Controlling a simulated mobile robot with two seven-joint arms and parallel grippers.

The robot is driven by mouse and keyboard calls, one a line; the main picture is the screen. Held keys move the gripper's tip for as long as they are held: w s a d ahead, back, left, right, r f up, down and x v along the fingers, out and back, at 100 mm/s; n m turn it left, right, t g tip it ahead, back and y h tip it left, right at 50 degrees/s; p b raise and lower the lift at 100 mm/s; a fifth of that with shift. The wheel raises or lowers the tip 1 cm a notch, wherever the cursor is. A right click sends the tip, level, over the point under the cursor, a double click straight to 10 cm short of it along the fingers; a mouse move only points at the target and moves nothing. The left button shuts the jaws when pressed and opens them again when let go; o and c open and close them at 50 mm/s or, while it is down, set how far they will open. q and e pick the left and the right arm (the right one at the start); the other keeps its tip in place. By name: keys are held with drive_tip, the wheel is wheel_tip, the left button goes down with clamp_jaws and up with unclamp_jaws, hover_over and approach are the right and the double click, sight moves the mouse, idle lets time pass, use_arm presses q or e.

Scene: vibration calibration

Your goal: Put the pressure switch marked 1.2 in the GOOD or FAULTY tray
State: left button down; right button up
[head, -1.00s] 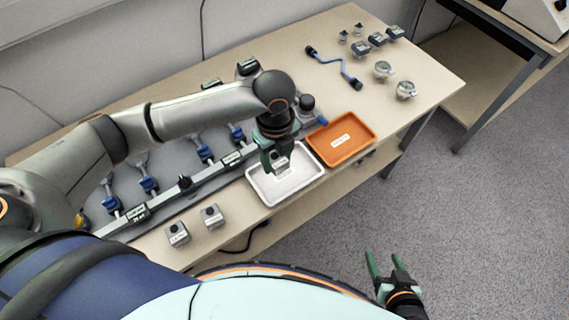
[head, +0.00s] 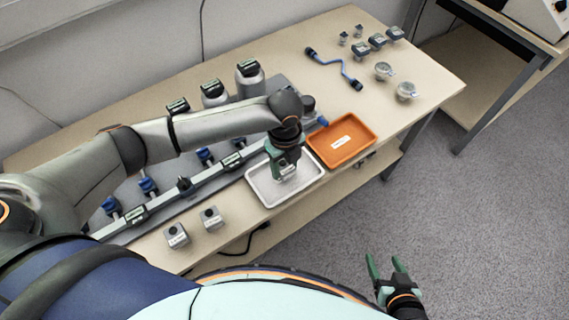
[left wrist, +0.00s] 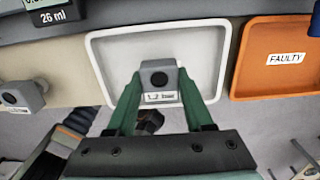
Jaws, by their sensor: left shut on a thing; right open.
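A small grey pressure switch (left wrist: 158,82) with a black round port and a white label sits between the fingers of my left gripper (left wrist: 160,112). The label seems to read 1.2 bar, though it is small. My left gripper (head: 283,168) is shut on the switch, over the white tray (head: 258,188); whether the switch touches the tray floor I cannot tell. In the left wrist view, the white tray (left wrist: 98,50) lies behind the switch. The orange tray (head: 358,152) stands to its right, and its label reads FAULTY in the left wrist view (left wrist: 272,84). My right gripper (head: 387,265) is open and empty, off the table.
Two more grey switches (head: 177,236) (head: 212,218) stand at the table's front edge. A grey rig with a rail (head: 165,203) and blue valves lies behind. A blue hose (head: 335,66), gauges (head: 384,70) and several small parts stand at the far right.

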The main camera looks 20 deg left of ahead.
sight(285, 167)
use_arm(q)
drive_tip(key=shift+c, duration=1.4)
unclamp_jaws()
wheel_tip(285, 167, up, 12)
drive_tip(key=p, duration=0.1)
drive_tip(key=shift+r, duration=0.2)
drive_tip(key=shift+s+f, duration=0.1)
